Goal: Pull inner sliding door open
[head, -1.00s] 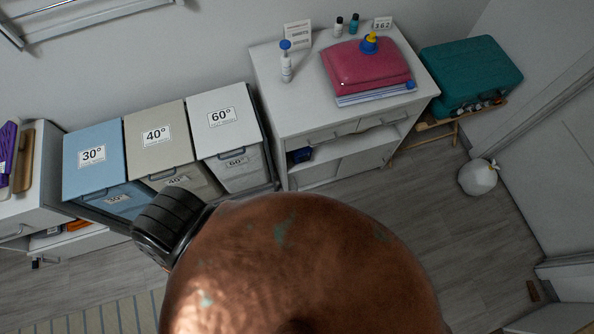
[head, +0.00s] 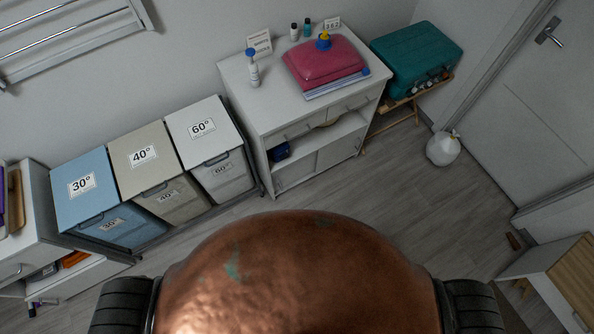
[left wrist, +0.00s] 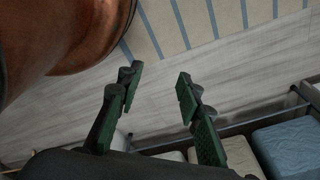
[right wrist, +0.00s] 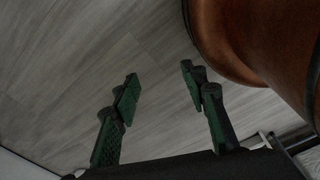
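A white cabinet (head: 262,130) stands against the wall in the head view, with drawers, an open shelf and a low front below it. That front has a left door panel (head: 294,172) and a right door panel (head: 340,149), apparently sliding doors. I cannot tell which is the inner one or whether there is a gap. My left gripper (left wrist: 160,80) is open and empty above the floor in the left wrist view. My right gripper (right wrist: 160,77) is open and empty above the floor in the right wrist view. Neither gripper shows in the head view; neither touches the cabinet.
Laundry bins (head: 140,157) stand left of the cabinet. A teal suitcase (head: 418,58) on a wooden stand and a white bag (head: 443,148) are to its right. A low unit (head: 530,268) stands at lower right. The floor (head: 400,200) before the cabinet is clear.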

